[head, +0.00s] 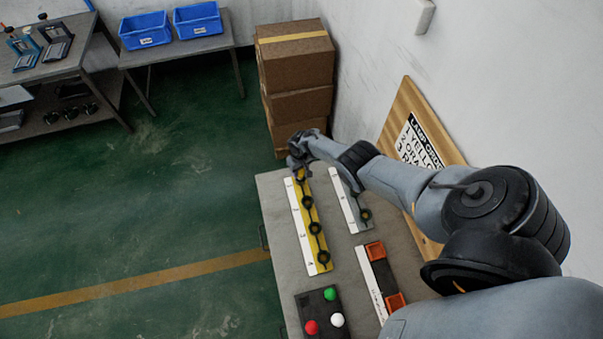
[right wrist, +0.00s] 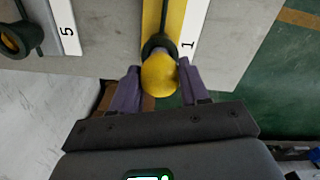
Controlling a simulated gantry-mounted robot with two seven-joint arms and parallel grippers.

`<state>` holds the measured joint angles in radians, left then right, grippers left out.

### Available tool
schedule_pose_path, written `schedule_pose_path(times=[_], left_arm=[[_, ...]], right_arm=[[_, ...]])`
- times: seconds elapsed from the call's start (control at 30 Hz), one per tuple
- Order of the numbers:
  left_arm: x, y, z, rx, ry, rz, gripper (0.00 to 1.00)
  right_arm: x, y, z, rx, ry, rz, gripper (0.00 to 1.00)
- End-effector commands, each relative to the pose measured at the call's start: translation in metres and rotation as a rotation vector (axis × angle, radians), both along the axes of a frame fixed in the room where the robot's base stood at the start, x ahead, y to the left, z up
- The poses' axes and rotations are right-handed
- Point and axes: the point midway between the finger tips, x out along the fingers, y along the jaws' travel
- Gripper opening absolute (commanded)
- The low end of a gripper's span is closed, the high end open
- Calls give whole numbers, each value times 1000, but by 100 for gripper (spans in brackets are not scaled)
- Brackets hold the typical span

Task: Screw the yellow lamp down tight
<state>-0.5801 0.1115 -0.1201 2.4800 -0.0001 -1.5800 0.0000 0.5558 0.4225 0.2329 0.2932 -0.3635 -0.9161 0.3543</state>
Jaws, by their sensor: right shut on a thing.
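The yellow lamp (right wrist: 160,75) is a round bulb in the right wrist view. It sits at the black ring socket (right wrist: 158,45) beside the number 1 on the yellow strip (right wrist: 176,12). My right gripper (right wrist: 160,82) is shut on the lamp, one finger on each side. In the head view my right gripper (head: 299,163) is over the far end of the yellow strip (head: 323,262) and mostly hides the lamp. How deep the lamp sits in the socket cannot be told. My left gripper is not in view.
A grey strip (head: 349,200) with sockets lies to the right. Nearer are a rack with orange-red blocks (head: 375,250) and a dark tray (head: 327,294) with green, red and white lamps. Cardboard boxes (head: 299,108) stand beyond the table. A lamp-order board (head: 405,101) leans on the wall.

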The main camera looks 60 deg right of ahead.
Motion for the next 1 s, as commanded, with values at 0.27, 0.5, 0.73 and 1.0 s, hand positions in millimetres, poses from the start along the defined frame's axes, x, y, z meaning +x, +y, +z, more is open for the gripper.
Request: schedule_pose_path(times=[0.27,0.5,0.73,1.0], left_arm=[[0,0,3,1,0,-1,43],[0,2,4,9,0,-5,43],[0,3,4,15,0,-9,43],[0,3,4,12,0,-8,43]], right_arm=[[0,0,0,0,0,-192,22],[1,1,0,2,-2,-271,22],[0,0,-1,-1,-1,-364,69],[0,0,0,-1,0,-362,74]])
